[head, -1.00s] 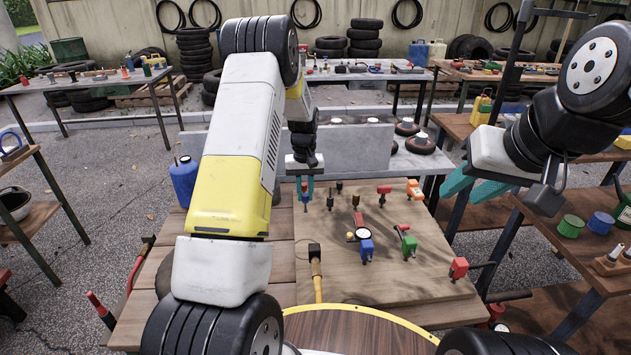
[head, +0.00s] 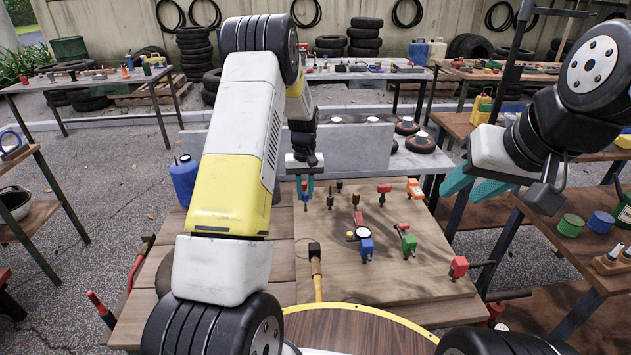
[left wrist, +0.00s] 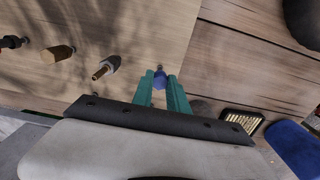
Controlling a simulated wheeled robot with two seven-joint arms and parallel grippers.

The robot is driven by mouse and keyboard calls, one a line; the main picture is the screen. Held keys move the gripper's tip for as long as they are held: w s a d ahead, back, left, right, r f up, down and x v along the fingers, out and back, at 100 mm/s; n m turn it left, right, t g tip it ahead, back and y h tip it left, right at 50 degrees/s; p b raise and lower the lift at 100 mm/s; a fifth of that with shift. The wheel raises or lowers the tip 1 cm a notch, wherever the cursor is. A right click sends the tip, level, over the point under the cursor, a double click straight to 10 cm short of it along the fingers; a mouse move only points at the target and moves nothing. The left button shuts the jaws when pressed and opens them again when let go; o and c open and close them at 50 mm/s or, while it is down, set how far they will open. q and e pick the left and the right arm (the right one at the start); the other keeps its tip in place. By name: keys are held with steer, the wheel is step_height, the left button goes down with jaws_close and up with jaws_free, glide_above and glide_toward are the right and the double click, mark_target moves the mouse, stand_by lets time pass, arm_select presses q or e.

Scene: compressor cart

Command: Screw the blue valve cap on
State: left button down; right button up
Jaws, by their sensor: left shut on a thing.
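My left gripper (head: 304,194) is at the far left corner of the wooden board (head: 400,285). Its teal fingers are shut on the small blue valve cap (left wrist: 159,82), which shows between the fingertips in the left wrist view. A bare brass-tipped valve stem (left wrist: 104,69) and a tan-capped one (left wrist: 57,53) stand to the left of the fingers in the wrist view. My right gripper (head: 474,188) is open and empty, in the air right of the board.
Red, blue and green valve fittings (head: 367,248) and a gauge stand on the board. A yellow hose (head: 317,285) runs off its front. A blue jug (head: 185,182) stands left, behind the board. A grey wall panel (head: 355,150) rises behind it. The board's front right is mostly clear.

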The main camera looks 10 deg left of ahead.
arm_select(q)
steer(key=shift+f, duration=1.05)
steer(key=m, duration=0.3)
steer(key=m, duration=0.3)
stand_by(0.3)
steer(key=shift+m, duration=1.8)
